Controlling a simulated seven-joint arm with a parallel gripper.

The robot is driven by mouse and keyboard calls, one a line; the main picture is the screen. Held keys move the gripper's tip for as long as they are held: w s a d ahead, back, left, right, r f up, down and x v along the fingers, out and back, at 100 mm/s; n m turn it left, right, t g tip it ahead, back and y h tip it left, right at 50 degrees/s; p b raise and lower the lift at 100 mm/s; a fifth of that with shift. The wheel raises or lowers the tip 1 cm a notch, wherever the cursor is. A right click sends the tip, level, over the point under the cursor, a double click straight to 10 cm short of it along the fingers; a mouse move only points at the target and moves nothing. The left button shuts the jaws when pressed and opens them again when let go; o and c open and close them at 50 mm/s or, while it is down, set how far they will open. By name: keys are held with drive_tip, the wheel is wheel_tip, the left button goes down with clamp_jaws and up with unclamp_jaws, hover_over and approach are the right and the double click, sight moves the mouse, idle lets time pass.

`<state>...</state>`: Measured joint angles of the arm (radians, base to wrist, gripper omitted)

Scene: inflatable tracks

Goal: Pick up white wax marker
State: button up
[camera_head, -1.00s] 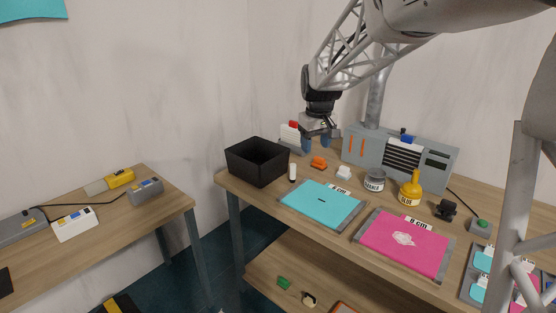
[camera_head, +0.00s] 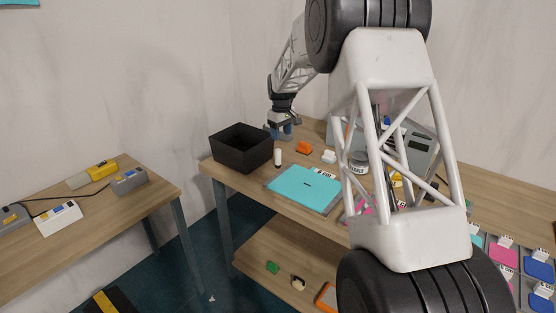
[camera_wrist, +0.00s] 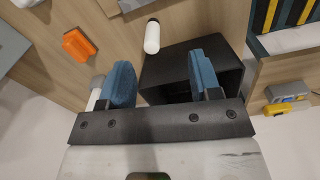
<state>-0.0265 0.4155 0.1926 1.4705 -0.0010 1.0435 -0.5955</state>
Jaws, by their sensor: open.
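The white wax marker (camera_head: 278,158) is a small white cylinder with a dark end. It stands upright on the wooden table, just right of the black bin (camera_head: 241,160). In the wrist view the marker (camera_wrist: 152,37) shows beyond the fingertips, between the two finger lines and beside the bin (camera_wrist: 170,72). My gripper (camera_head: 280,133) has blue finger pads and hangs behind and above the marker in the head view.
A cyan sheet (camera_head: 303,186) lies in front. My arm hides much of the table's right side. A side table (camera_head: 100,205) stands at left.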

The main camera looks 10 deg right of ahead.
hover_over(278, 149)
drive_tip(key=shift+n, duration=0.3)
wheel_tip(278, 149, down, 5)
drive_tip(key=shift+s+r, duration=0.1)
drive_tip(key=shift+f, duration=1.3)
drive_tip(key=shift+f, duration=0.15)
drive_tip(key=shift+f, duration=2.45)
drive_tip(key=shift+c, duration=0.5)
drive_tip(key=c, duration=0.9)
